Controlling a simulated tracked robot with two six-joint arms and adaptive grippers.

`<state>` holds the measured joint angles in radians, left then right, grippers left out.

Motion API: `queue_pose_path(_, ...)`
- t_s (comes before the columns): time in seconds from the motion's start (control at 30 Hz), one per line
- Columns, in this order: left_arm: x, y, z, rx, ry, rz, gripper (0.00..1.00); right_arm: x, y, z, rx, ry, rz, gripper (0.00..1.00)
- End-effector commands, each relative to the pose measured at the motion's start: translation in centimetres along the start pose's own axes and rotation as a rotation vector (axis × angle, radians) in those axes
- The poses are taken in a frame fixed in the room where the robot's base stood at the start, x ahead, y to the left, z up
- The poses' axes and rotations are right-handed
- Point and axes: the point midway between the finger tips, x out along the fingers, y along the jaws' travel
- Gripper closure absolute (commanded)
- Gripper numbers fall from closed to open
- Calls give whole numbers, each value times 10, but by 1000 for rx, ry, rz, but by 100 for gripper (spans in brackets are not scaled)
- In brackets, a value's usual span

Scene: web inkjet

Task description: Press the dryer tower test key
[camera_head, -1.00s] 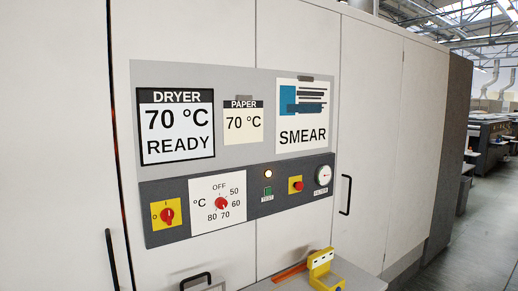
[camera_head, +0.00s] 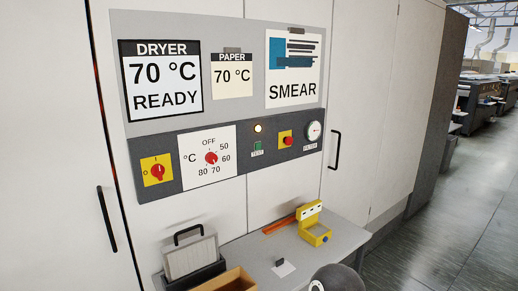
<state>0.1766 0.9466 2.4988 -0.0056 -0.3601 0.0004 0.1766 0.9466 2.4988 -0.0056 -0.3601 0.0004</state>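The test key is a small green square button (camera_head: 258,146) with a TEST label under it, on the dark control strip (camera_head: 226,142) of the dryer cabinet. A round lamp (camera_head: 258,128) glows pale yellow just above it. The dryer display (camera_head: 161,80) reads DRYER 70 °C READY. Nothing covers or touches the key. Neither of my grippers can be made out in the view. A dark rounded shape cut off at the bottom edge may be part of my arm; I cannot tell.
Beside the key are a temperature dial (camera_head: 210,158), a red button on yellow (camera_head: 286,141), a filter gauge (camera_head: 315,131) and a red-yellow switch (camera_head: 157,171). Below, a grey shelf (camera_head: 345,236) holds a yellow device (camera_head: 312,226) and a dark-framed filter (camera_head: 190,258).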

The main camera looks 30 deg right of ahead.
Motion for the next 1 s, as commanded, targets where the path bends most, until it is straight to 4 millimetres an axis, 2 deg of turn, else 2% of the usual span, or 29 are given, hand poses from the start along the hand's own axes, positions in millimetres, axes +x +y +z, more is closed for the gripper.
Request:
queue_pose_path(0.03, 0, 0, 0, 0, 0, 0, 61, 0, 0, 0, 0, 0, 0, 44)
queue_pose_path(0.37, 0, 0, 0, 0, 0, 0, 61, 0, 0, 0, 0, 0, 0, 99)
queue_pose_path(1.0, 0, 0, 0, 0, 0, 0, 61, 0, 0, 0, 0, 0, 0, 100)
